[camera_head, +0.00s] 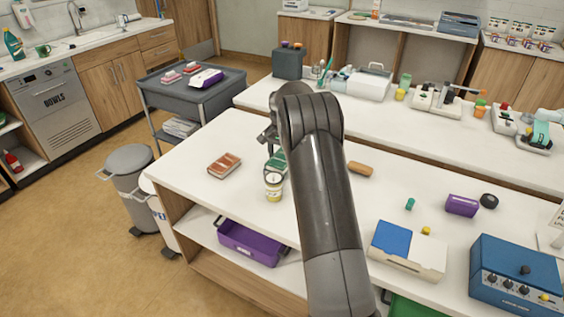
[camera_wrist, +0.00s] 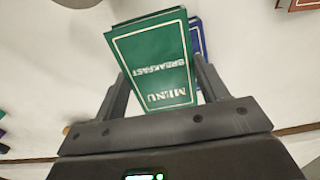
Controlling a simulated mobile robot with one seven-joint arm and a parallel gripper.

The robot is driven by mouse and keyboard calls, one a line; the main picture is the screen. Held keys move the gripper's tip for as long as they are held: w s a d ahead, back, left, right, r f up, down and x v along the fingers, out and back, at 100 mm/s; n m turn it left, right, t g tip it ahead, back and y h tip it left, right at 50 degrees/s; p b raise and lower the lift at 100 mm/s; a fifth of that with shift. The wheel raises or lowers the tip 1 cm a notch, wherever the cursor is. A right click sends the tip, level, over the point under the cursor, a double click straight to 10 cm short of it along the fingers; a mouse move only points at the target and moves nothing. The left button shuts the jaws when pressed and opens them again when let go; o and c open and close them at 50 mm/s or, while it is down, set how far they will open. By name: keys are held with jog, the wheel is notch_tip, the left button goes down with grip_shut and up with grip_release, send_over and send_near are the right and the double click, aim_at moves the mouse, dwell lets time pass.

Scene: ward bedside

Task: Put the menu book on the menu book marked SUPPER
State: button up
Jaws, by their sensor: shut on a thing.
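A green menu book (camera_wrist: 152,62) reads MENU BREAKFAST, upside down, in the wrist view. My gripper (camera_wrist: 160,78) is shut on it, one finger at each side. In the head view the green book (camera_head: 277,161) shows beside my arm, over the white table and partly hidden. A blue book-like thing (camera_wrist: 197,36) shows behind the green book's right edge in the wrist view. A red-brown book (camera_head: 224,165) lies on the table left of my gripper; its corner (camera_wrist: 299,4) shows at the wrist view's top right. No SUPPER mark can be read.
A lidded jar (camera_head: 274,187) stands close in front of the green book. A brown oblong thing (camera_head: 359,169) lies right of my arm. A blue-and-white box (camera_head: 407,250) and a blue device (camera_head: 516,274) stand at the front right. The table around the red-brown book is clear.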

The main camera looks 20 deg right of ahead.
jog(key=shift+f, duration=1.3)
jog(key=shift+f, duration=0.1)
jog(key=o, duration=1.1)
